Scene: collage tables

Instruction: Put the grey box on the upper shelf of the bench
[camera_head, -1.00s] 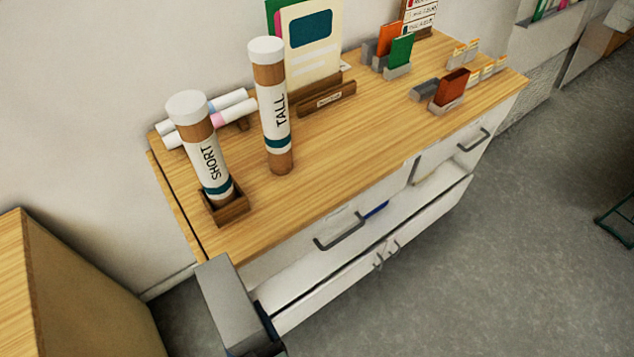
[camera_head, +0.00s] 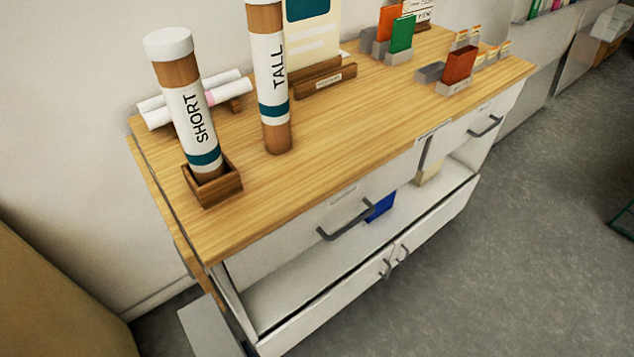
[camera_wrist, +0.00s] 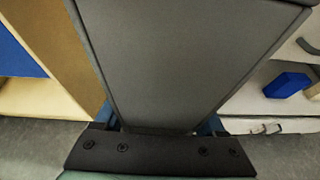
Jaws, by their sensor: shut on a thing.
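The grey box (camera_wrist: 190,60) fills the middle of the wrist view, directly in front of my gripper (camera_wrist: 160,148), which is shut on it. In the head view the box (camera_head: 205,328) shows only in part at the bottom edge, beside the bench's near left corner and below its top. My gripper is mostly out of the head view. The bench (camera_head: 330,190) has a wooden top, drawers, and an open white shelf (camera_head: 290,285) below them. The shelf's near left part looks empty.
On the shelf stand a blue box (camera_head: 380,207) and a cream item (camera_head: 428,172). The bench top holds a SHORT tube (camera_head: 190,115) in a wooden holder, a TALL tube (camera_head: 268,80) and card holders. A wooden cabinet (camera_head: 50,300) stands at left. Floor at right is clear.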

